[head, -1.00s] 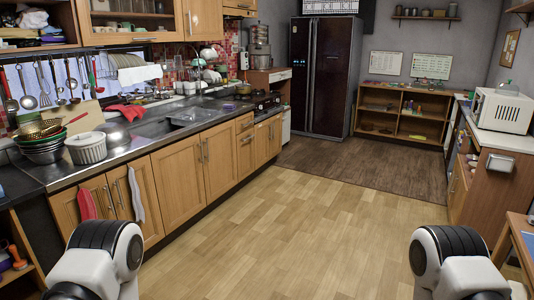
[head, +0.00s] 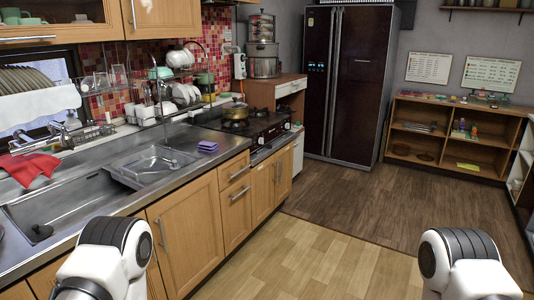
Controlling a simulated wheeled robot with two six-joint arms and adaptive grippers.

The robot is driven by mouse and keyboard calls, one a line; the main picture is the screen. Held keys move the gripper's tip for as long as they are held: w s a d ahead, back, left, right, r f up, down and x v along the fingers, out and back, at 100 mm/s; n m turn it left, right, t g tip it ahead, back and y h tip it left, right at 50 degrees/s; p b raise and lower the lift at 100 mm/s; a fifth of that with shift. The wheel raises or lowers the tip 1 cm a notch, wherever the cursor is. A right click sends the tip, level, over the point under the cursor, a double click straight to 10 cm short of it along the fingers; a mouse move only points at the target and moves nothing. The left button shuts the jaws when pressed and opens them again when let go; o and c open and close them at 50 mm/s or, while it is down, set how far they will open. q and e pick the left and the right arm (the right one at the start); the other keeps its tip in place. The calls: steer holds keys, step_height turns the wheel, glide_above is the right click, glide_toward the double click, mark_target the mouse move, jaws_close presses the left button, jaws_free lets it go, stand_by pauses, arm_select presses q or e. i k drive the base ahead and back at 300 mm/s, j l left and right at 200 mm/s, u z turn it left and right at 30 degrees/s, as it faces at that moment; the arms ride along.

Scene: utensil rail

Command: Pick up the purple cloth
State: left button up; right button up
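The purple cloth (head: 208,146) lies folded in a small flat stack on the steel countertop (head: 226,136). It sits to the right of the sink's drain tray and near the counter's front edge. In the head view only white and black links of my two arms show, at the lower left and lower right. Both grippers are out of view. Nothing is touching the cloth.
A metal drain tray (head: 152,166) sits over the sink (head: 70,205). A red cloth (head: 28,167) hangs near the faucet. A gas stove (head: 250,126) with a pot (head: 235,112) is beyond the cloth. The wooden floor (head: 330,262) ahead is clear.

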mark_target(207, 147)
steer(key=i+u, duration=0.25)
steer(key=i, duration=0.25)
steer(key=i+l+u, duration=0.2)
steer(key=i, duration=0.25)
steer(key=i+l+u, duration=0.25)
steer(key=i, duration=0.25)
